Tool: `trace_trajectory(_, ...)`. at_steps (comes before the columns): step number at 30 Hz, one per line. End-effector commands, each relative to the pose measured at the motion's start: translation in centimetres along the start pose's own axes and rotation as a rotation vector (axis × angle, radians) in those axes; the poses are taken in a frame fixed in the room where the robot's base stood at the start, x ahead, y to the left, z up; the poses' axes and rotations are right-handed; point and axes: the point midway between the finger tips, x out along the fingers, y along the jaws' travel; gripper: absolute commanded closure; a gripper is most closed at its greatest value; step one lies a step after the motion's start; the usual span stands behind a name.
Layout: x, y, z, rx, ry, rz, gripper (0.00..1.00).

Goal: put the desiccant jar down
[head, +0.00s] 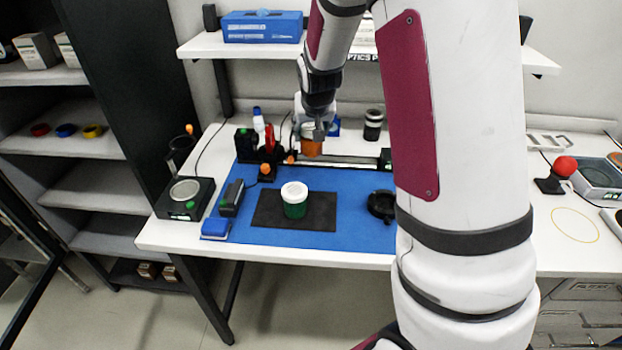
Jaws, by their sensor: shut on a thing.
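My gripper (318,132) is over the back of the bench and is shut on an orange jar (311,148), which looks like the desiccant jar. The gripper hides part of the jar's upper half. I cannot tell from this view whether the jar's base touches the bench or hangs just above it. A second jar, green with a white lid (294,200), stands upright on the black mat (265,212), nearer to me and apart from the gripper.
A blue mat (350,238) covers the bench middle. A black-and-white jar (373,124) stands right of my gripper. Bottles (259,121) and black holders crowd its left. A balance-like device (184,198) is at the left edge. A shelf (210,46) hangs behind. My arm hides the right-middle bench.

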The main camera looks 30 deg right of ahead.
Motion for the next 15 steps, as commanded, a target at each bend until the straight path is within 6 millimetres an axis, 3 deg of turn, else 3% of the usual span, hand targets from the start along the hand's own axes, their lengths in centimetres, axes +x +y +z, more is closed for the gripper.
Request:
trace_trajectory(9,4.2,0.1,2.9,0.001,-0.004,0.001,0.81)
trace_trajectory(15,5.4,0.0,3.6,0.0,-0.003,0.001,0.81)
